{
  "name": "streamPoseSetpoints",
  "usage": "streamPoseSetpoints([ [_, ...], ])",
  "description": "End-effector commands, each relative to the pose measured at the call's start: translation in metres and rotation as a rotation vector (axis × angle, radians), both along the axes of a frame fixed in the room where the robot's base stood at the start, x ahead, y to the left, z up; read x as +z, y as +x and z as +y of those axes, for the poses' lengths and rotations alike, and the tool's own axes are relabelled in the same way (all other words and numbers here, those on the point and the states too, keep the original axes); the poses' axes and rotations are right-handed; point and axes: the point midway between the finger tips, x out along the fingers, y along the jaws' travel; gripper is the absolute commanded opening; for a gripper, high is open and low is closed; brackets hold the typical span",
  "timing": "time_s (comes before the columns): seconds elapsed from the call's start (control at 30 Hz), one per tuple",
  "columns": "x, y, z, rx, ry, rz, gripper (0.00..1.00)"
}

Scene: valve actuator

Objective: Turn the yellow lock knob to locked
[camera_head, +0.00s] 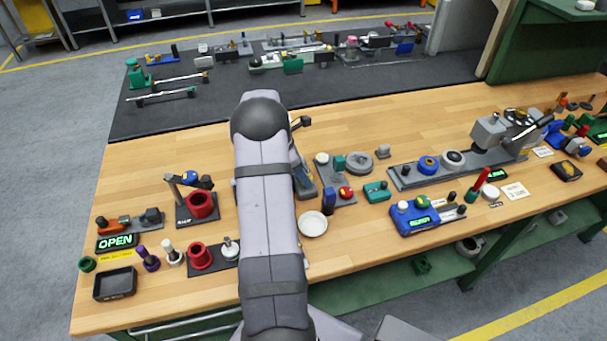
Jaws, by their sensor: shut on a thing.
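My arm (266,200) rises through the middle of the picture and covers a strip of the workbench. My gripper is hidden behind it, so its contact cannot be seen. No thing can be named as the yellow lock knob with certainty. A small yellow-green knob (422,201) sits on a blue box (415,219) with a lit display, right of my arm. A small blue part with a yellow mark (190,176) is held above a red cylinder (203,206) on the left. A lit sign reading OPEN (116,242) stands at the front left.
The wooden bench (140,190) holds several small fixtures. A white dish (313,224) lies right of my arm. A black tray (115,284) is at the front left, and a grey fixture (495,132) at the right. A dark mat (220,105) with tools lies behind.

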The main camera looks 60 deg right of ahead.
Motion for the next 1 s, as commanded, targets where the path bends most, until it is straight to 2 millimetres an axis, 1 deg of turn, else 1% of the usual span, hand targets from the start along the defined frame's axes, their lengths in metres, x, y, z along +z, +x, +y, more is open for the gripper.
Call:
streamPoseSetpoints([
  [0.1, 0.001, 0.001, -0.001, -0.026, -0.002, -0.001, 0.08],
  [0.3, 0.001, 0.001, -0.001, -0.026, -0.003, -0.001, 0.08],
  [0.33, 0.001, 0.001, -0.001, -0.026, -0.003, -0.001, 0.33],
  [0.4, 0.001, 0.001, -0.001, -0.025, -0.003, -0.001, 0.49],
  [0.77, 0.002, 0.001, 0.0, -0.023, -0.002, -0.001, 0.49],
  [0.87, 0.007, 0.003, 0.002, -0.022, -0.003, 0.0, 0.49],
  [1.0, 0.022, 0.008, 0.006, -0.021, -0.005, -0.003, 0.49],
])
